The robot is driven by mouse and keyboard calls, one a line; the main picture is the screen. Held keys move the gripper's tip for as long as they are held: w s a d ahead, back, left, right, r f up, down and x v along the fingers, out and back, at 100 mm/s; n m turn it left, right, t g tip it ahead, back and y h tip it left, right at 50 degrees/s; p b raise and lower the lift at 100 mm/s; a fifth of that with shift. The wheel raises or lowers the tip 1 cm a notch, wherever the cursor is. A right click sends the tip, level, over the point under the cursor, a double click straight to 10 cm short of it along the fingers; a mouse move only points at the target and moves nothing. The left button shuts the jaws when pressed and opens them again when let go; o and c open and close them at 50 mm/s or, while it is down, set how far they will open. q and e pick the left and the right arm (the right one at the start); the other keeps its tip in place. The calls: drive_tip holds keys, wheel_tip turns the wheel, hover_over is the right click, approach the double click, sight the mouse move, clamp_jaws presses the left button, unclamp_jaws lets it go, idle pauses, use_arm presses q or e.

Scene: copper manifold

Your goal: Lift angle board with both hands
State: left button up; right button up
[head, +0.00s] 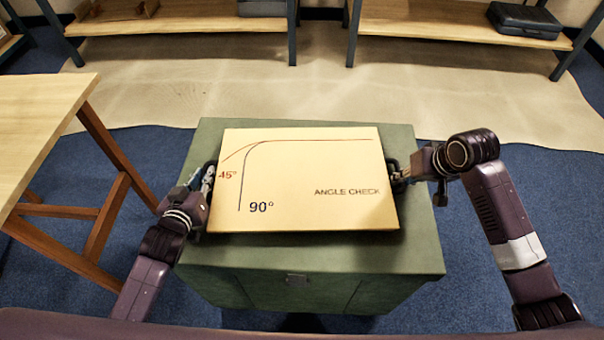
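The angle board (300,190) is a pale tan panel with a red 45° line, a dark 90° line and the words "ANGLE CHECK". It lies roughly flat over the green cabinet top; whether it touches the top is unclear. Dark handle-like parts show at its left and right edges. My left gripper (208,180) is at the left edge, by the dark part there. My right gripper (399,178) is at the right edge, by the other dark part. The fingertips are small and partly hidden, so I cannot tell whether either is closed on a handle.
The green cabinet (310,258) stands on blue carpet, its top showing around the board. A wooden table (40,120) is close on the left. Shelves with a dark case (525,20) stand at the back. Beige sheeting (330,85) covers the floor between.

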use_arm(q)
clamp_jaws()
use_arm(e)
clamp_jaws()
use_arm(q)
drive_tip(key=shift+w+r, duration=0.1)
drive_tip(key=shift+r, duration=0.2)
use_arm(e)
drive_tip(key=shift+w+r, duration=0.1)
drive_tip(key=shift+r, duration=0.15)
